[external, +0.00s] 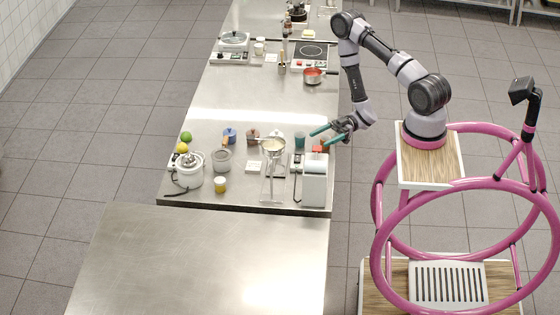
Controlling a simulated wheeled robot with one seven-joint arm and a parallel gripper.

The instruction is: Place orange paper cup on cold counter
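A small orange-red object (323,146) is at the right edge of the long steel counter, just below my gripper. It is partly hidden, and I cannot tell whether it is the orange paper cup. My gripper (319,138) is over that edge with its two teal fingers apart, pointing left. I see nothing held between them, but the view is small. A yellow cup (220,185) stands near the front of the long counter. Two steel counters show, the long one (245,98) and a nearer one (200,255); I cannot tell which is the cold counter.
Around the gripper stand a white appliance (314,182), a tall stand (272,175), a teal cup (299,139) and a blue jar (230,135). A juicer (188,172) is at left. A red pot (313,76) sits farther back. The nearer counter is bare.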

